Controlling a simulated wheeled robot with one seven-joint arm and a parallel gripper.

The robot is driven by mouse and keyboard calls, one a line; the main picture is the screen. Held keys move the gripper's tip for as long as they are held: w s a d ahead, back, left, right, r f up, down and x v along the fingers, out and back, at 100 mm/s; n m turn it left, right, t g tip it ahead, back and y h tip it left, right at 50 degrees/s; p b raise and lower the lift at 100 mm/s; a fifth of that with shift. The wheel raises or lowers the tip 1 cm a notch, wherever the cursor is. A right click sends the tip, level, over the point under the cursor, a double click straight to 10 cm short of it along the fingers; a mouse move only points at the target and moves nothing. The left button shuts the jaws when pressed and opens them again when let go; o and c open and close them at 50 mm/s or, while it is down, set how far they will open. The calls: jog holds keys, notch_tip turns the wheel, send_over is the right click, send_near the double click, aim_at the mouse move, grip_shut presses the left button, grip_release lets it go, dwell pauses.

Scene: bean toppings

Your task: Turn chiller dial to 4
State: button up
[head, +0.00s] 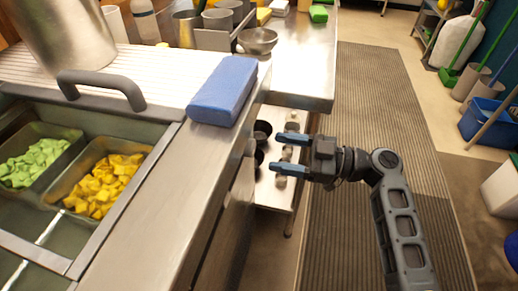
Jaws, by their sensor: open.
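My gripper (277,153) reaches in from the right, over the gap beside the steel counter. Its two blue-tipped fingers point left and stand apart, with nothing between them that I can make out. The chiller (170,222) is the steel counter unit on the left, with food pans set in its top. A small greyish knob-like shape (251,147) sticks out from its right side, just left of the fingertips and apart from them. I cannot tell whether this is the dial. No numbers or pointer can be read.
A blue block (223,91) lies on the counter edge above the gripper. Pans of green (34,162) and yellow pieces (106,184) sit at left. A lower shelf (275,192) with dark bowls is behind the fingers. A ribbed floor mat (375,90) leaves free room at right.

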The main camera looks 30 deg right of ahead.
aim_at(254, 148)
jog(key=x, duration=0.5)
jog(key=shift+w+a, duration=0.25)
jog(key=shift+w, duration=0.05)
jog(key=c, duration=1.1)
